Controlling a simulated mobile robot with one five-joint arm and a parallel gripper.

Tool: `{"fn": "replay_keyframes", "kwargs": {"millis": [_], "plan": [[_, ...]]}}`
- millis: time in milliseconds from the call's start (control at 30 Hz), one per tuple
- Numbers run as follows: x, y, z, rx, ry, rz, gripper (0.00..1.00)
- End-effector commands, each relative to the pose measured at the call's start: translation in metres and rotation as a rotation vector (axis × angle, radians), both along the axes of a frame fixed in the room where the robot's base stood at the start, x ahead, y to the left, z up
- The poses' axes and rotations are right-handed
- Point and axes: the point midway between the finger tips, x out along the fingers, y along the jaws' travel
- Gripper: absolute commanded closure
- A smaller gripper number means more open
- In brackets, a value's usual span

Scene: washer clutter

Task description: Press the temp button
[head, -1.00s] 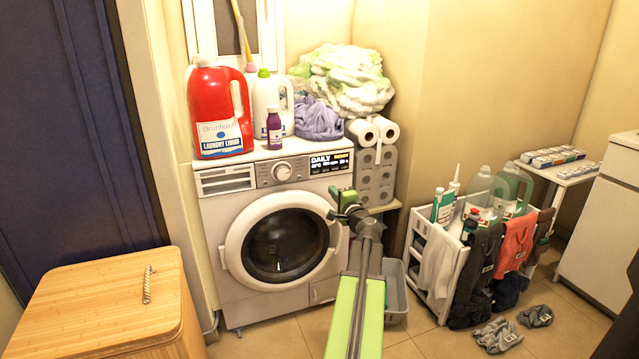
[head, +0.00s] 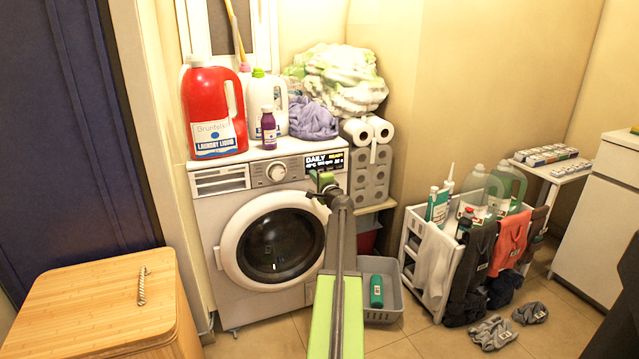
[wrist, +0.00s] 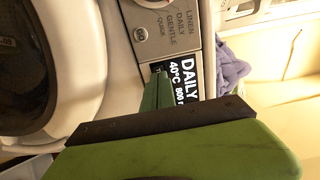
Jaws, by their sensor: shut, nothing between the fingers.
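The white washing machine (head: 210,215) stands against the wall, with its round door (head: 275,245) shut. Its control panel has a dial (head: 277,172) and a black display (head: 325,162) reading DAILY and, in the wrist view (wrist: 187,90), 40°C. My gripper (head: 322,182) is shut and empty, at the lower edge of the display. In the wrist view, the green fingers (wrist: 159,78) overlap the display's lower edge. I cannot tell whether they touch the panel. The temp button cannot be made out; the fingers cover part of the strip below the display.
A red detergent jug (head: 214,110), a purple bottle (head: 268,130) and a lilac cloth (head: 312,120) sit on the washer top. Paper rolls (head: 369,180) stand right of the washer. A grey basin (head: 378,312) and a white rack (head: 440,280) are on the floor at right.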

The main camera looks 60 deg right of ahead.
Motion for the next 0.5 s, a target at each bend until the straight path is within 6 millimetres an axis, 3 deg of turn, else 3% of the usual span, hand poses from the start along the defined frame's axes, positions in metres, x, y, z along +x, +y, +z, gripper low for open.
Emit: {"fn": "replay_keyframes", "kwargs": {"millis": [500], "plan": [[0.0099, -0.0087, 0.0000, 0.000, 0.000, -0.001, 1.00]]}}
